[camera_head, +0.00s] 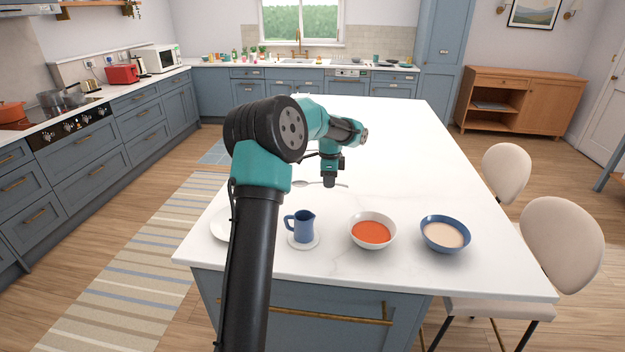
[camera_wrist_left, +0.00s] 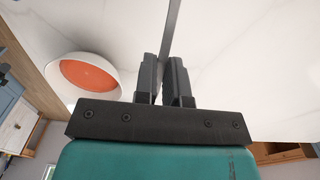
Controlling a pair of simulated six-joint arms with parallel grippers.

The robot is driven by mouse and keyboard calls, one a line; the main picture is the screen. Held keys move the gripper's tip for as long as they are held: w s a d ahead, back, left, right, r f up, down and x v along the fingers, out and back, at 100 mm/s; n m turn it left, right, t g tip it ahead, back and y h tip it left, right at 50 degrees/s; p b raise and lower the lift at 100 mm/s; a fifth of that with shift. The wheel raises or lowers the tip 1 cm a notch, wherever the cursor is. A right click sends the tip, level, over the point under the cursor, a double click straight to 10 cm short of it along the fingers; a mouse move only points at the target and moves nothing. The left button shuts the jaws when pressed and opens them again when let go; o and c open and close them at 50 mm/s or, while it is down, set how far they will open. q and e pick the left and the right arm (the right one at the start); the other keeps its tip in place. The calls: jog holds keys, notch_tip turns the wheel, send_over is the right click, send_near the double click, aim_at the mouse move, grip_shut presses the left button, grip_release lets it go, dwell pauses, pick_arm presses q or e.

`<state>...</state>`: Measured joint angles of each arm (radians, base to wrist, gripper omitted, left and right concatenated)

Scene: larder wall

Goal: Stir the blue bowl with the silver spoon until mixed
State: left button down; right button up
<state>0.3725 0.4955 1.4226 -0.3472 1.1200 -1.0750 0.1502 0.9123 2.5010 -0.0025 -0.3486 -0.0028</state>
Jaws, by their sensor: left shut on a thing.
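The blue bowl (camera_head: 438,247) stands near the front right of the white island, with a pale cream filling. My left gripper (camera_head: 330,184) is beyond the bowls and to the left of the blue bowl, pointing down. It is shut on the silver spoon (camera_head: 303,183), whose bowl end shows to the left and handle to the right. In the left wrist view the spoon's thin handle (camera_wrist_left: 173,28) runs up from between the two dark fingers (camera_wrist_left: 165,75). I cannot tell whether the spoon touches the counter. My right gripper is not in view.
A white bowl (camera_head: 371,247) of orange-red food stands left of the blue bowl. A blue jug (camera_head: 303,227) on a white coaster (camera_head: 303,246) and a partly hidden white plate (camera_head: 219,224) stand further left. The island top (camera_head: 420,150) behind is clear. Pale chairs (camera_head: 560,240) stand at right.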

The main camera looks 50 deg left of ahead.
pick_arm(q)
jog(key=d+r+n, duration=0.3)
jog(key=d, duration=1)
jog(key=s+d+r+n, duration=0.1)
jog(key=d+r+n, duration=0.15)
jog(key=d, duration=1.05)
jog(key=d+r+n, duration=0.2)
jog(key=d+n, duration=0.2)
jog(key=d, duration=0.8)
jog(key=w+r+m+t+h, duration=0.1)
jog(key=w+m+t+h, duration=0.3)
jog(key=w, duration=0.4)
jog(key=w+a+r+m+t+h, duration=0.1)
jog(key=w+m+t+h, duration=0.3)
jog(key=w, duration=0.5)
jog(key=m+h, duration=0.2)
jog(key=shift+a+r+m+h, duration=0.25)
jog(key=shift+m+h, duration=0.1)
jog(key=shift+h, duration=0.05)
jog(key=shift+w+f, duration=0.1)
